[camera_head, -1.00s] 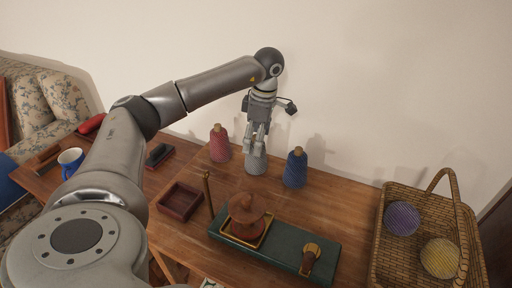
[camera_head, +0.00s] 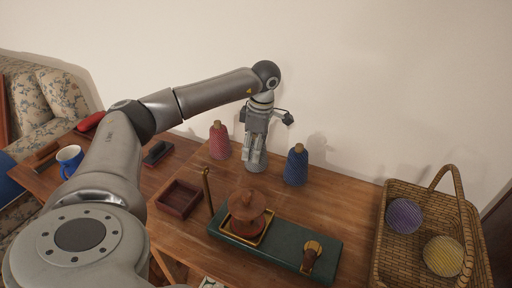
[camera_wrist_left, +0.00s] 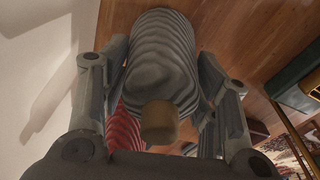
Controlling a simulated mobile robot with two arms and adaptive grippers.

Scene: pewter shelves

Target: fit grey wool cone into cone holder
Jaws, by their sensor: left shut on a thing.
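The grey wool cone (camera_head: 256,167) stands on the wooden table between the other two cones, partly hidden by fingers. It fills the middle of the left wrist view (camera_wrist_left: 160,62), with its tan tip toward the camera. My left gripper (camera_head: 256,162) points down from above and is shut on the grey cone, one finger on each side. A brown turned wooden piece (camera_head: 248,208) stands in a gold-edged square on a green base (camera_head: 285,252); it looks like the cone holder, though I cannot tell for sure. My right gripper is not in view.
A red cone (camera_head: 219,141) stands close left of the gripper, a blue cone (camera_head: 295,168) close right. A thin upright post (camera_head: 207,188) and an open dark tray (camera_head: 179,199) are nearer. A wicker basket (camera_head: 447,195) with yarn balls stands right. The wall is behind.

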